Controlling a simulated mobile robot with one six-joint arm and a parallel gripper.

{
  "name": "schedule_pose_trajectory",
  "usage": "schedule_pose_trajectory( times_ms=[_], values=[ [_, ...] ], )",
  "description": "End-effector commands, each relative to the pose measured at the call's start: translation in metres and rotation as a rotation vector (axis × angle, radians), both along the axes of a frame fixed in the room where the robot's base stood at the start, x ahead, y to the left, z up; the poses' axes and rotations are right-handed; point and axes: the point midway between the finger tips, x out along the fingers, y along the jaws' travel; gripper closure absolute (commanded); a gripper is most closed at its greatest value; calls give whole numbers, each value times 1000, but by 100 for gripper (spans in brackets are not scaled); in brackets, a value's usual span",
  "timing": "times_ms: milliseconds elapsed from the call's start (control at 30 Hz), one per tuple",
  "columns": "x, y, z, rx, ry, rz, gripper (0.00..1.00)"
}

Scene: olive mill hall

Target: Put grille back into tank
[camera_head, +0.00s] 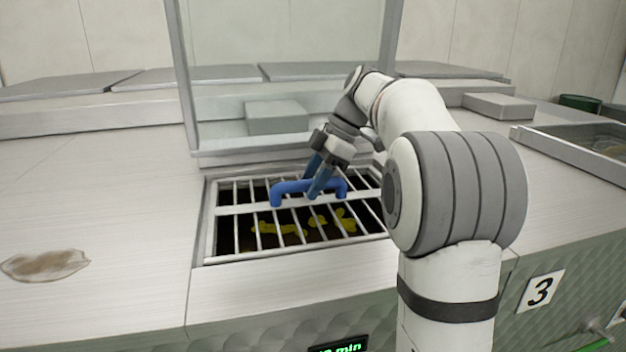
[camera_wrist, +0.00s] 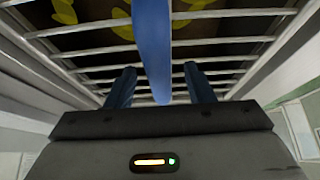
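The grille (camera_head: 236,209), a pale metal frame with bars, lies across the rectangular opening of the tank (camera_head: 262,284) and looks level in it. I cannot tell whether every edge is fully seated. Its blue handle (camera_head: 288,187) stands up from the middle crossbar. My gripper (camera_head: 313,184) reaches down at the handle, one finger on each side. In the wrist view the blue handle (camera_wrist: 152,45) runs between my two fingers with a gap on both sides, so they are open. The far fingertip is partly hidden behind the handle in the head view.
Yellow pieces (camera_head: 278,229) show in the dark tank below the bars. A raised clear lid (camera_head: 290,40) stands behind the opening. A brownish puddle (camera_head: 44,265) lies on the left counter. Another basin (camera_head: 575,150) is at the right, and grey blocks (camera_head: 498,106) stand behind.

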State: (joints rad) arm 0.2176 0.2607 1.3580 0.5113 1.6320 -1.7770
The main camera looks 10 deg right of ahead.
Motion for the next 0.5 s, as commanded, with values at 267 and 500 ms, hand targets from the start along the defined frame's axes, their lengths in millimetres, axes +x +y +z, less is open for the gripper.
schedule_pose_trajectory(
  times_ms=[267, 500],
  values=[
    [0, -2, 1, -1, 3, -1, 52],
    [1, -20, 31, -1, -1, -3, 52]
  ],
)
